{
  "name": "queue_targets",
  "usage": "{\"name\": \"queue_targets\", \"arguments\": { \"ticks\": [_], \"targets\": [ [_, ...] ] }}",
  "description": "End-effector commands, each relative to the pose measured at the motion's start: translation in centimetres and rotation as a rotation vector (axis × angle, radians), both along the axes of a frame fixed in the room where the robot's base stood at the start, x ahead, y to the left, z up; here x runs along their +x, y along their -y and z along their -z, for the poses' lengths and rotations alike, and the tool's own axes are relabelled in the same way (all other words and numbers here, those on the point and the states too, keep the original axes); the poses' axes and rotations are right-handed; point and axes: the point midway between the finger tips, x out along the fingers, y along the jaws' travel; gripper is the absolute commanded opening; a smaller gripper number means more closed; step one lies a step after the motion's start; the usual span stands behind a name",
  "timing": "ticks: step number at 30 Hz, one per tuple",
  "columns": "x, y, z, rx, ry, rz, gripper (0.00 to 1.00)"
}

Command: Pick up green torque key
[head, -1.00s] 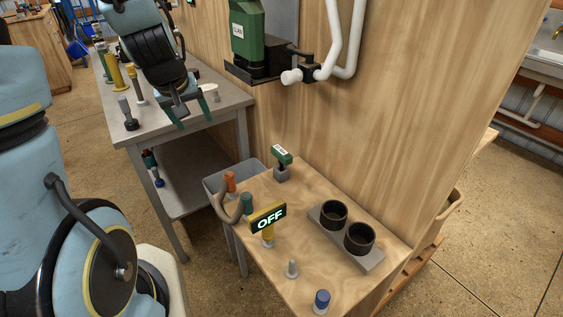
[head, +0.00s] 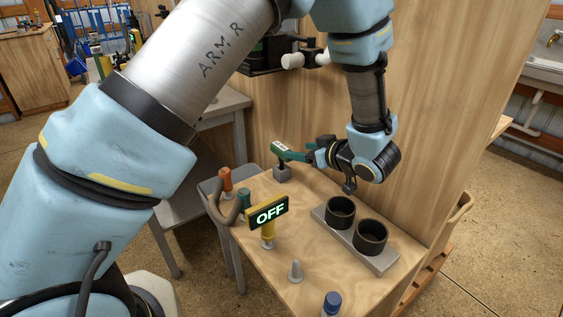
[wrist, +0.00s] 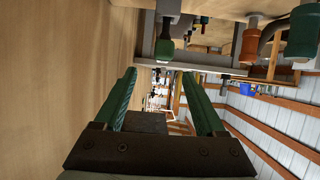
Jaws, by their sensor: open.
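The green torque key (head: 280,147) has a white label on top and stands upright in a small grey block (head: 282,173) at the far left part of the wooden table. In the wrist view, which is upside down, the key (wrist: 165,48) hangs from the top, level sideways with the gap between my fingers but beyond and above their tips. My gripper (head: 298,155) has green fingers and comes at the key from the right. In the wrist view my gripper (wrist: 159,74) is open with nothing between its fingers. In the head view the fingertips overlap the key's right side; contact cannot be told.
An OFF sign (head: 268,212) on a yellow post stands in front. An orange handle (head: 225,179) and a green handle (head: 244,200) stand left, by a curved hose. Two black cups (head: 341,212) sit in a grey holder at right. The wooden wall rises close behind.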

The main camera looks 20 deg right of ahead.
Motion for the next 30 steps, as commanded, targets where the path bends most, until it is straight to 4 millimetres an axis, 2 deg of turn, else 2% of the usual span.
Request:
{"name": "queue_targets", "arguments": {
  "ticks": [2,4,12,20,30],
  "targets": [
    [-0.9,0.0,0.5,0.02,0.014,-0.016,0.72],
    [-0.6,-0.2,0.7,0.028,0.019,-0.025,0.72],
    [3.1,-0.9,2.1,0.027,0.02,-0.025,0.72],
    [4.5,-1.2,2.7,0.027,0.018,-0.024,0.72],
    [8.5,-2.0,4.3,0.025,0.019,-0.025,0.72]
  ]
}}
